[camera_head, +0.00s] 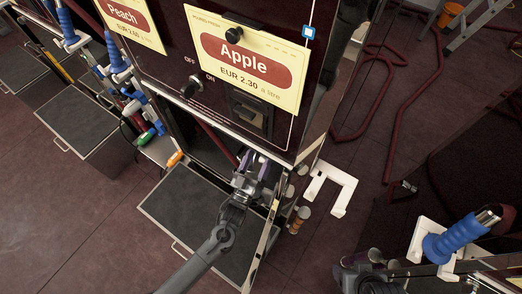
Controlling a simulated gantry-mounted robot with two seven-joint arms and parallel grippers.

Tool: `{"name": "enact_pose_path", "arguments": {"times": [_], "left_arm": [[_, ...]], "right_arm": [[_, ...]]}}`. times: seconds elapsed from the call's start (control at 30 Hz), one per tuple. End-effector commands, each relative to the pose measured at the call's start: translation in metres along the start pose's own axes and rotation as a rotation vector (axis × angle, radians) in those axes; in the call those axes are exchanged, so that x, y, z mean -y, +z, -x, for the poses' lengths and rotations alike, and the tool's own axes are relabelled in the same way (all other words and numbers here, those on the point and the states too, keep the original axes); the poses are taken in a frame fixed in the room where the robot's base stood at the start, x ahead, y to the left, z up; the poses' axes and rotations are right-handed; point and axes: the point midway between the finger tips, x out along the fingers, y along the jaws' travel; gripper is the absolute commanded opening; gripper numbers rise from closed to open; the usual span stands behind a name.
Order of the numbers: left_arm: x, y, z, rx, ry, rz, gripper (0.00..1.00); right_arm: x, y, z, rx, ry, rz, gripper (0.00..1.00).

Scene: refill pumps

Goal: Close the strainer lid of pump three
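A dark pump cabinet labelled Apple (247,62) stands in the middle, with an open bay at its foot. My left gripper (262,172) is at the right side of this bay, close under the cabinet's lower edge. Its fingers are partly hidden, and I cannot tell whether they are open or holding anything. A strainer lid cannot be made out; the area around the gripper is dark and partly covered by it. No number marking pump three is readable. A dark part at the bottom edge looks like my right gripper (370,279); its fingers cannot be made out.
A grey-topped drawer or step (205,222) juts out below the bay. A white bracket (331,188) sticks out right of the cabinet. A blue-handled nozzle (452,240) stands at lower right. A Peach pump (128,20) is at left. Red hoses (392,120) lie on the floor.

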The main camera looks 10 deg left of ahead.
Motion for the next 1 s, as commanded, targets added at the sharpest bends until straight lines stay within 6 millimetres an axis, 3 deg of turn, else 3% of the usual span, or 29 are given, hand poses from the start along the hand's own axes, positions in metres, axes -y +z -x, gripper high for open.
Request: {"name": "enact_pose_path", "arguments": {"times": [0.2,0.4,1.0], "left_arm": [[-0.001,-0.002,0.038,0.003,-0.001,0.0,0.71],[-0.001,-0.001,0.062,0.001,0.0,0.001,0.71],[-0.002,-0.003,0.072,0.002,-0.002,0.002,0.73]], "right_arm": [[0.0,-0.004,0.014,0.0,0.0,-0.001,0.72],[0.0,-0.006,0.019,-0.001,-0.003,-0.004,0.72],[0.001,-0.008,0.023,-0.002,-0.007,-0.009,0.72]]}}
